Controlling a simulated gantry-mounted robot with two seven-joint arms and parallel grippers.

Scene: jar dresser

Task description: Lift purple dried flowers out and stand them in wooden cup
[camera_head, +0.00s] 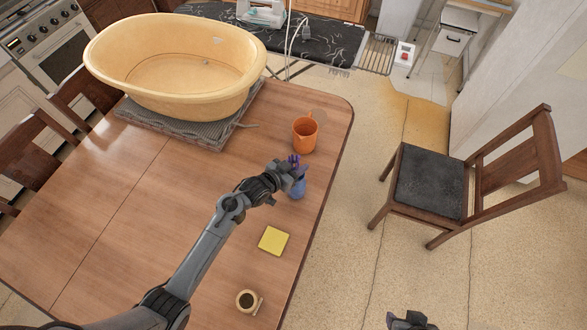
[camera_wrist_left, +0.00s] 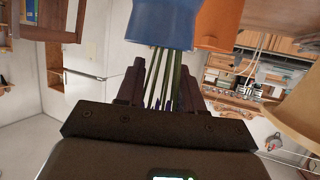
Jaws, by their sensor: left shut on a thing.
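The purple dried flowers (camera_head: 294,160) show as a small purple tuft beside my left gripper (camera_head: 287,180) in the head view. In the left wrist view their green stems (camera_wrist_left: 172,72) run between my left gripper's fingers (camera_wrist_left: 163,88), which are shut on them. The stems reach the mouth of the blue vase (camera_head: 298,189), which also shows in the wrist view (camera_wrist_left: 165,22); their lower ends are hidden. The wooden cup (camera_head: 239,301), pale with a handle and dark inside, stands near the table's front edge. My right gripper (camera_head: 411,322) is partly visible at the bottom edge, away from the table.
An orange mug (camera_head: 305,135) stands just behind the vase. A yellow pad (camera_head: 273,241) lies between vase and cup. A large yellow tub (camera_head: 130,85) sits on a grey mat (camera_head: 228,132) at the back. The table's left part (camera_head: 90,230) is clear. A chair (camera_head: 430,182) stands right.

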